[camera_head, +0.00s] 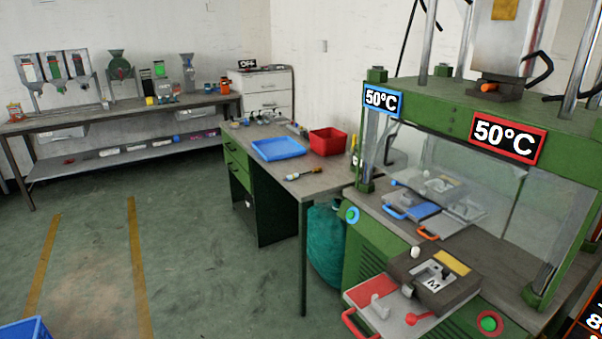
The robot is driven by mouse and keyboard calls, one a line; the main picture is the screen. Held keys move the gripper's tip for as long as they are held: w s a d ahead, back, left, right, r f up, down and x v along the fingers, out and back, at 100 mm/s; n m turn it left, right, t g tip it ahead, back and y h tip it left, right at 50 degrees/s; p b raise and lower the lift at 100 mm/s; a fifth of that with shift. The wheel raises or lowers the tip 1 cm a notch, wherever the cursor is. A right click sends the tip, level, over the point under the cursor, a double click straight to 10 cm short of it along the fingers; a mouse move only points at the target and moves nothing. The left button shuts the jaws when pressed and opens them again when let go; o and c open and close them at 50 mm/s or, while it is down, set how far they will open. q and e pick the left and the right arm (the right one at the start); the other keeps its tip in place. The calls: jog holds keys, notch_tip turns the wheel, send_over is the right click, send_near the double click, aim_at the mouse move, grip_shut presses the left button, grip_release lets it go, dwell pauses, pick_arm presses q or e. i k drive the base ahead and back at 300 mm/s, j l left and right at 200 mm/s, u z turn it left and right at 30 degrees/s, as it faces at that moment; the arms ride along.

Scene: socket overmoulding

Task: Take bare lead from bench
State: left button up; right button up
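The bench (275,187) stands mid-view, with a grey top and green drawers. A blue tray (277,148) lies on it. Several small items (262,118) sit along its back edge, too small to name. I cannot tell which item, if any, is the bare lead. Neither of my grippers is in view.
A red bin (328,141) stands on the bench's right side. The green press (440,105) is at the right, with 50°C signs and a mould block (434,281) in front. A long bench (110,125) with machines lines the back left.

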aim_at(290, 177)
jog(key=i+j+z, duration=0.1)
jog(key=i+j, duration=0.6)
jog(key=i, duration=0.2)
jog(key=i+j+z, duration=0.1)
jog(key=i+j, duration=0.65)
jog(key=i, duration=0.15)
